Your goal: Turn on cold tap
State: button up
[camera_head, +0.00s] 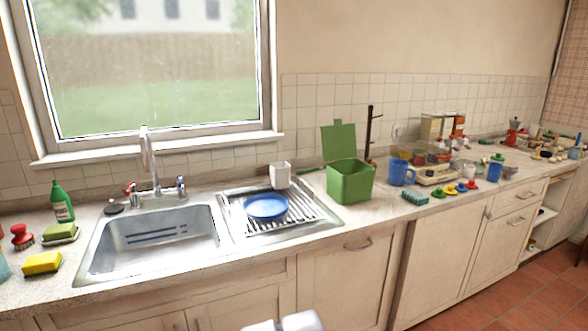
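The cold tap (181,186), a small handle with a blue mark, stands at the right of the chrome spout (149,160) behind the sink. The hot tap (131,191), marked red, stands at the left. The sink basin (160,240) below has a blue striped pattern or reflection at its far side. No water stream is visible from the spout. White rounded parts, apparently of my own arm, show at the bottom edge, well in front of and below the taps. My gripper's fingers are not in view.
A blue plate (266,207) and white cup (280,175) are on the draining rack right of the sink. A green bottle (62,203), sponges and a red brush (21,236) stand left. A green bin (350,181) and several kitchen items occupy the right counter. Cabinets form the front edge.

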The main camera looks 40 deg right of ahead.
aim_at(179, 179)
jog(key=z, duration=0.45)
jog(key=i+j+z, duration=0.1)
jog(key=i+j, duration=0.15)
jog(key=i, duration=0.3)
jog(key=i+j+z, duration=0.1)
jog(key=i+j, duration=0.2)
jog(key=i, duration=0.2)
